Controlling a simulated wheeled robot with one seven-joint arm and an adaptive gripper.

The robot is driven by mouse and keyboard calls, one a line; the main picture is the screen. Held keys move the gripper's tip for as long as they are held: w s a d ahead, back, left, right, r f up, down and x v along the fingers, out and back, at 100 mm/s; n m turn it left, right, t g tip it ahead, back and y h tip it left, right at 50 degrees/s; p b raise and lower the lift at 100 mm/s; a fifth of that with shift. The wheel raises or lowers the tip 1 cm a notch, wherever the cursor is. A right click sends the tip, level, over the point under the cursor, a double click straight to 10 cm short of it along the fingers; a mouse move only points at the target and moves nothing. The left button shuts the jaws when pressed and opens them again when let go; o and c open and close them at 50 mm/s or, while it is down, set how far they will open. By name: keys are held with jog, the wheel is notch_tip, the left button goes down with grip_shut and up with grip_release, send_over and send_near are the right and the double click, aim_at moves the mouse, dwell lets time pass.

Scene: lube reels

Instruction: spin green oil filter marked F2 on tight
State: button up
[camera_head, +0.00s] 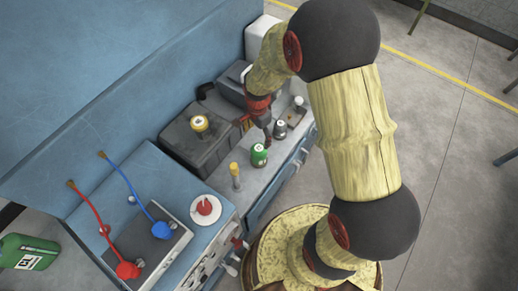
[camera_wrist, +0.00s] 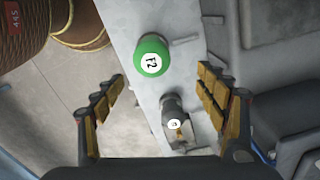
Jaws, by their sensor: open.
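The green oil filter marked F2 (camera_head: 259,155) stands on the grey ledge of the blue bench in the head view. In the wrist view the green filter (camera_wrist: 152,56) shows its white F2 label, ahead of my fingertips and between their lines. My gripper (camera_wrist: 158,88) is open and empty, its two fingers spread wide. In the head view my gripper (camera_head: 262,122) is just above and behind the green filter, partly hidden by my arm. I see no contact with the filter. Whether the filter sits on a thread cannot be seen.
A dark filter with a white label (camera_wrist: 174,122) stands close to the green one; it also shows in the head view (camera_head: 280,129). A dark box (camera_head: 195,140) stands left of my gripper. A yellow-topped post (camera_head: 234,170) stands nearby. Red and blue hoses (camera_head: 105,235) lie further left.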

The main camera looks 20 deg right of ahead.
aim_at(259, 150)
jog(key=f+n+b, duration=0.3)
jog(key=f+b, duration=0.2)
jog(key=shift+s+f+n, duration=0.15)
jog(key=shift+s+n, duration=0.05)
jog(key=shift+n, duration=0.2)
jog(key=shift+s+f+n+b, duration=0.15)
jog(key=shift+f+n+b, duration=0.05)
jog(key=shift+n+b, duration=0.6)
jog(key=n, duration=0.3)
jog(key=shift+s+r+n, duration=0.25)
jog(key=shift+s+n, duration=0.05)
jog(key=shift+s, duration=0.05)
jog(key=n, duration=0.3)
jog(key=shift+s, duration=0.25)
jog(key=shift+f, duration=0.15)
jog(key=shift+f+b, duration=1.1)
jog(key=shift+f, duration=2.7)
jog(key=shift+c, duration=0.8)
